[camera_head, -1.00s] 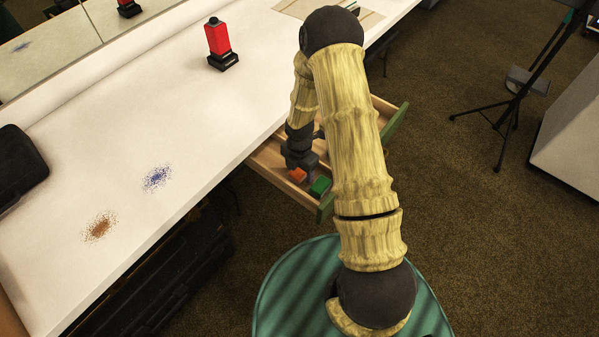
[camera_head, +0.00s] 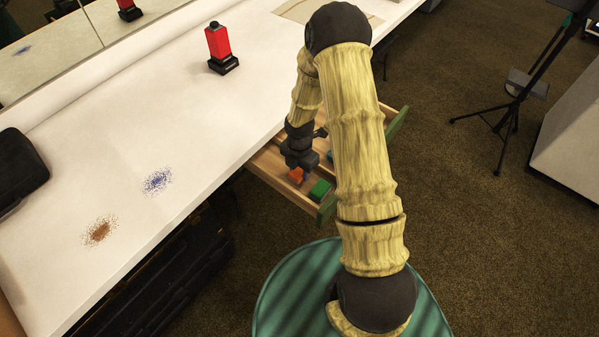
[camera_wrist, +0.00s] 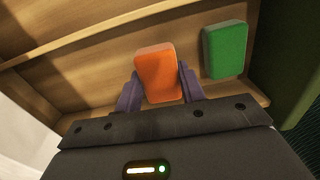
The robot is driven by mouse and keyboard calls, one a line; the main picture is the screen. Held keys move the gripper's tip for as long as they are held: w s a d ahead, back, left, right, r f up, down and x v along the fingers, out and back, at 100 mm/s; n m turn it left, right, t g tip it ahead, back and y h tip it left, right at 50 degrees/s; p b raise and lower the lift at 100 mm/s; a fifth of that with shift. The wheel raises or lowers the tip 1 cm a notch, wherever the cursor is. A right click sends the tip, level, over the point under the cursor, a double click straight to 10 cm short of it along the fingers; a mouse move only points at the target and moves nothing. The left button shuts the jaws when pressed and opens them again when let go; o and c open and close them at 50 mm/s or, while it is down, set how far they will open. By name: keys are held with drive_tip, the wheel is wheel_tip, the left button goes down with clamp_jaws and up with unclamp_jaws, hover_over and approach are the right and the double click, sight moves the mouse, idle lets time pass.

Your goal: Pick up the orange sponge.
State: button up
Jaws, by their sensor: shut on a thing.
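The orange sponge (camera_wrist: 157,72) is a small rounded block between the two purple fingers of my gripper (camera_wrist: 158,88) in the wrist view. The gripper is shut on it from both sides. In the head view the orange sponge (camera_head: 296,175) shows just below my gripper (camera_head: 304,170), over the open wooden drawer (camera_head: 270,165). Whether the sponge is clear of the drawer floor is hard to tell.
A green block (camera_head: 320,189) lies in the drawer to the right of the orange sponge; it also shows in the wrist view (camera_wrist: 224,50). The drawer's green front (camera_head: 327,209) is at the right. A red bottle (camera_head: 218,45) stands on the white counter (camera_head: 150,120), which bears blue and brown speckled stains.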

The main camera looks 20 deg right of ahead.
sight(300, 170)
wheel_tip(300, 170, up, 8)
drive_tip(key=shift+s+f+p, duration=0.1)
drive_tip(key=shift+p, duration=0.25)
